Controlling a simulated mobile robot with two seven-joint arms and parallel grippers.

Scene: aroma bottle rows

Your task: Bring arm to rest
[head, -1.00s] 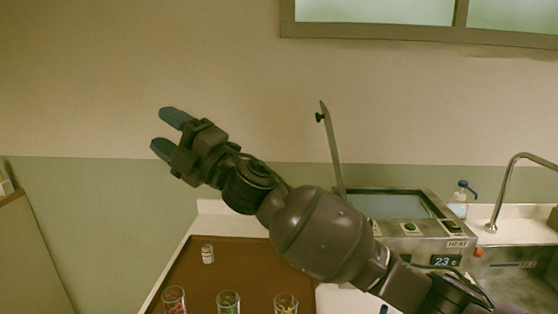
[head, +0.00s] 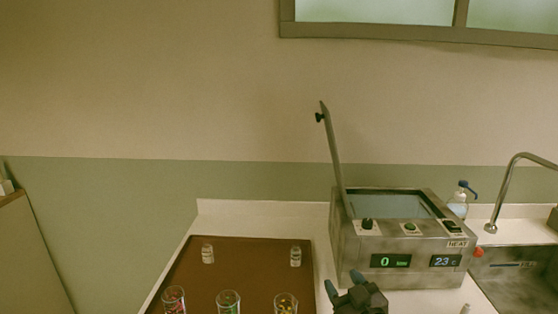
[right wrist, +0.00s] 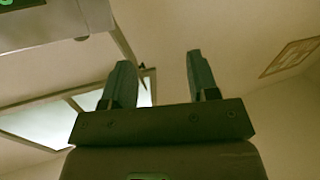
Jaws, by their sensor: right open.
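My right gripper (head: 344,283) is low in the head view, at the bottom edge, in front of the heater box and right of the brown tray. In the right wrist view its two fingers (right wrist: 160,82) stand apart with nothing between them, pointing up toward the ceiling. Most of the right arm is out of the head view. My left gripper is not in view.
The brown tray (head: 228,273) holds two small bottles, one at back left (head: 207,254) and one at back right (head: 295,256), and glasses (head: 228,303) along the front. The heater box (head: 400,245) has its lid raised. A sink (head: 520,280) is at right.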

